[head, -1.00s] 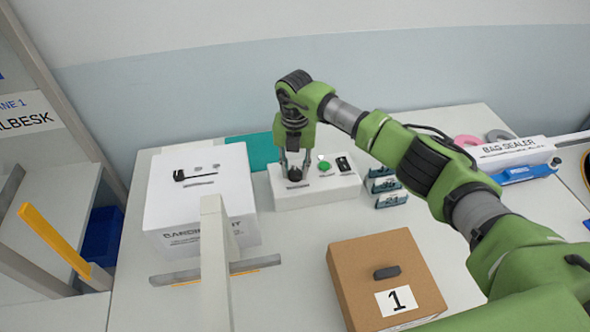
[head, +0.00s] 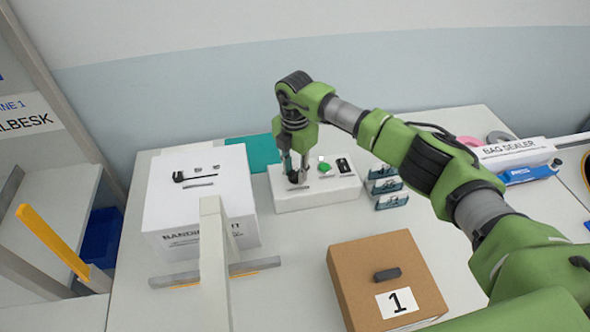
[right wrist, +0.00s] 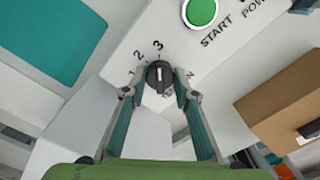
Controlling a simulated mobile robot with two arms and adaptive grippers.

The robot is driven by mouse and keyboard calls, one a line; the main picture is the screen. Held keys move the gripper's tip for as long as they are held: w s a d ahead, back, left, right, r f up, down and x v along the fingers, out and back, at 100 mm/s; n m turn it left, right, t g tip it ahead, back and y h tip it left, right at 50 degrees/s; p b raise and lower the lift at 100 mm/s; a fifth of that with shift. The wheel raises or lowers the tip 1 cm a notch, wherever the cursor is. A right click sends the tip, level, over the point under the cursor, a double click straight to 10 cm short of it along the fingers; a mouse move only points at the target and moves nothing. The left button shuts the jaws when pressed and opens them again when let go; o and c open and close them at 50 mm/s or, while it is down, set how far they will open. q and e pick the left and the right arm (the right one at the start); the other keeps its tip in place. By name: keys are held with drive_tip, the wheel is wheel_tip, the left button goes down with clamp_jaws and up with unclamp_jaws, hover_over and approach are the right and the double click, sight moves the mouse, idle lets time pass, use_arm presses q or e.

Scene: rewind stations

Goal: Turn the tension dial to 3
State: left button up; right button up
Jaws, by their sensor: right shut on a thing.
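The tension dial (right wrist: 153,86) is a small round black knob with a white line, on the white control box (head: 335,190). The numbers 1, 2 and 3 are printed around its edge. In the right wrist view the white line runs nearly straight up and down, roughly in line with the 3. My right gripper (right wrist: 153,92) is shut on the dial, one finger on each side. In the head view the right gripper (head: 294,178) reaches down to the left part of the box and partly hides the dial. My left gripper is not in view.
A green START button (head: 324,167) and a black power switch (head: 343,165) are right of the dial. A white carton (head: 200,215) stands close on the left. A brown box (head: 380,255) marked 1 is in front.

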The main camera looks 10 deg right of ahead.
sight(295, 172)
idle(0.3)
drive_tip(key=o, duration=1.1)
wheel_tip(295, 172, up, 12)
drive_tip(key=shift+r, duration=0.1)
